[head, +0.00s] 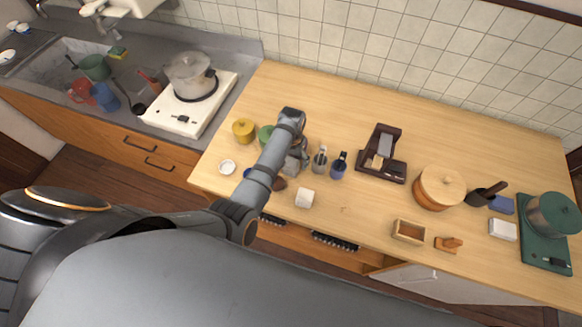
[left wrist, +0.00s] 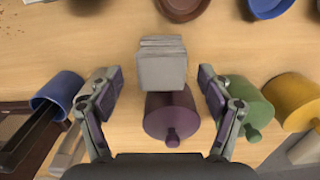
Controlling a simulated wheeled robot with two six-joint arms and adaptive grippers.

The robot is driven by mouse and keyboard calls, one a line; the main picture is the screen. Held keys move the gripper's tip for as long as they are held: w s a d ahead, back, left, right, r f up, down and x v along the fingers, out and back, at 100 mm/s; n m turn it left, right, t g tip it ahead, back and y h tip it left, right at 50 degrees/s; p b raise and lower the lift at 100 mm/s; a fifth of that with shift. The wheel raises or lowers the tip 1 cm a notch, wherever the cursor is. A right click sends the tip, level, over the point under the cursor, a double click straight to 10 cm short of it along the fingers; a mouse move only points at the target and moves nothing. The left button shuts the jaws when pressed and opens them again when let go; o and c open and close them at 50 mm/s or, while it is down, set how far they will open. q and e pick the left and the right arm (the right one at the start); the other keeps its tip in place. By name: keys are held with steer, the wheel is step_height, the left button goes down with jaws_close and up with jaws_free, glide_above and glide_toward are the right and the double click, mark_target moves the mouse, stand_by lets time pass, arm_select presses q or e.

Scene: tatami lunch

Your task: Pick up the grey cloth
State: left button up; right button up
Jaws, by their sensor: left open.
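The grey cloth (left wrist: 162,64) shows in the left wrist view as a small folded, layered block. It lies on the wooden counter, in front of a dark purple lidded jar (left wrist: 170,117). My left gripper (left wrist: 158,82) is open, with one finger on each side of the cloth and jar and clear gaps to both. In the head view my left gripper (head: 299,161) is low over the counter, and my arm hides the jar and much of the space around the cloth. My right gripper is in neither view.
A green jar (left wrist: 246,100) is close beside one finger, with a yellow jar (left wrist: 292,100) beyond. A blue cup (left wrist: 58,95) holding dark items stands by the other finger. A brown bowl (left wrist: 184,8) and a white cup (head: 304,197) are nearby. The counter's middle right has free room.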

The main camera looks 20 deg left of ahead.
arm_select(q)
steer(key=shift+f, duration=0.3)
step_height(320, 180, down, 5)
steer(key=b, duration=0.5)
steer(key=shift+s+a+r, duration=0.1)
steer(key=shift+a, duration=0.05)
steer(key=shift+r, duration=0.15)
steer(key=shift+c, duration=1.2)
steer(key=c, duration=1)
